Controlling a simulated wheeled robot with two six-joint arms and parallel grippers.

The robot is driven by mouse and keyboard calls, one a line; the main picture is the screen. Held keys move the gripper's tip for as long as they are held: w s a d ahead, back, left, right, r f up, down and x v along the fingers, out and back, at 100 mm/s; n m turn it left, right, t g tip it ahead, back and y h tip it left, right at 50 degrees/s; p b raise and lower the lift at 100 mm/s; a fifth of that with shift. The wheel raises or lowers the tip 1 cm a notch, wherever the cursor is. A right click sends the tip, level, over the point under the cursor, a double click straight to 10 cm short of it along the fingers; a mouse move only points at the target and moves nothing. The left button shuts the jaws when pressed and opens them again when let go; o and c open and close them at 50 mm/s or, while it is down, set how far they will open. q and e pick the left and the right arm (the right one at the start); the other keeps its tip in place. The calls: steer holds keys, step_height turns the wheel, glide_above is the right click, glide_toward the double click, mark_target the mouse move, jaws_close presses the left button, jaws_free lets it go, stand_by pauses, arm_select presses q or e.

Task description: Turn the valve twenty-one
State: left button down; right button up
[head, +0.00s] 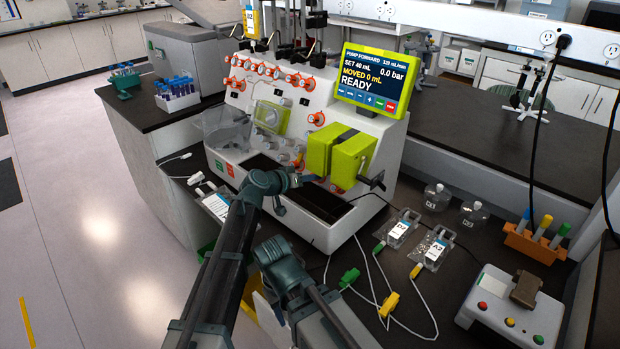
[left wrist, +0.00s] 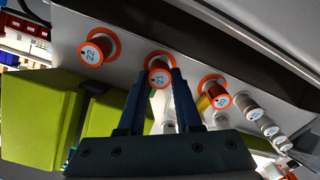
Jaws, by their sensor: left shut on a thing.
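The valve 21 (left wrist: 159,66) is a red-orange knob with an orange collar and a white label, in the left wrist view. My left gripper (left wrist: 160,82) has its two dark fingers on either side of this knob and is shut on it. In the head view my left gripper (head: 308,180) reaches the lower front of the white cell processor (head: 375,205), beside the lime-green pump block (head: 350,160); the knob is hardly visible there. The screen (head: 372,82) reads READY. My right arm shows low in the head view, but its fingertips do not.
In the left wrist view, valve 22 (left wrist: 91,51) and another red knob (left wrist: 216,95) flank the held one closely. A black crank (head: 373,181) sticks out right of the pump block. Bags (head: 432,248) and thin tubing lie on the dark bench, with a control box (head: 510,308) at right.

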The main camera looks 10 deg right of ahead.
stand_by(0.3)
arm_select(q)
steer(key=c, duration=0.6)
jaws_free()
